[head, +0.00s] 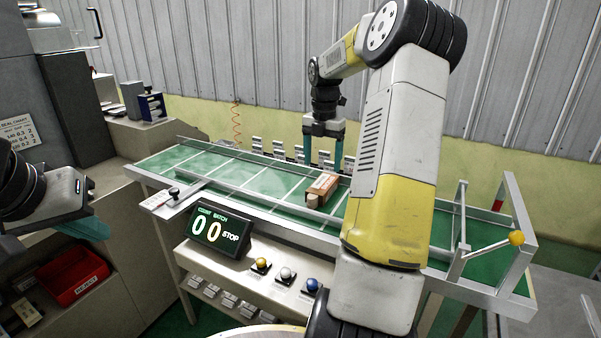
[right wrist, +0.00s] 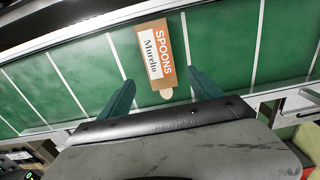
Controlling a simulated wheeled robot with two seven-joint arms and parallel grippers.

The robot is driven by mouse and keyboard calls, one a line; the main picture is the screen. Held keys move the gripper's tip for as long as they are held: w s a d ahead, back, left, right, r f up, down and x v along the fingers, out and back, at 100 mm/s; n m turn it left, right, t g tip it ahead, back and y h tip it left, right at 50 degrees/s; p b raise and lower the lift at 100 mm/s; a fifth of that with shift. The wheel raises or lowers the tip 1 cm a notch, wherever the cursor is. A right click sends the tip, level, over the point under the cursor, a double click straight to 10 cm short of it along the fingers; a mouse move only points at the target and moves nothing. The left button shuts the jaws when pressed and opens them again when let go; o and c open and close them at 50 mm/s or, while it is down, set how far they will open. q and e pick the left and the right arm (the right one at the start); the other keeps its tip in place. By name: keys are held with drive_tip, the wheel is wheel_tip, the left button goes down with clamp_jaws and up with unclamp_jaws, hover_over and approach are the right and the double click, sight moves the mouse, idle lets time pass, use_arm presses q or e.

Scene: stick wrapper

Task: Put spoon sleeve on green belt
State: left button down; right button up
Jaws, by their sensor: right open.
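My right gripper (head: 323,165) is open above the belt, just beyond the sleeve in the head view. Its teal fingers (right wrist: 160,90) stand on either side of the sleeve's near end, apart from it.
A display reading "00 STOP" (head: 218,230) and several push buttons (head: 286,273) sit on the ledge before the belt. A red tray (head: 72,276) is at lower left. Metal rails border the belt, and a frame with a yellow knob (head: 516,238) stands at its right end.

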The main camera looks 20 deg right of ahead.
drive_tip(key=s+a+r+m+t, duration=0.3)
drive_tip(key=s+a+r+m, duration=0.75)
drive_tip(key=a, duration=0.25)
drive_tip(key=s+a+m+t+y, duration=0.1)
drive_tip(key=s+a+m, duration=0.3)
drive_tip(key=s+m, duration=0.3)
drive_tip(key=s+a+f+m+t+y, duration=0.1)
drive_tip(key=s+a+m, duration=0.3)
drive_tip(key=s+m, duration=0.4)
drive_tip(key=shift+a+t, duration=0.35)
drive_tip(key=shift+t, duration=0.25)
drive_tip(key=shift+s, duration=0.1)
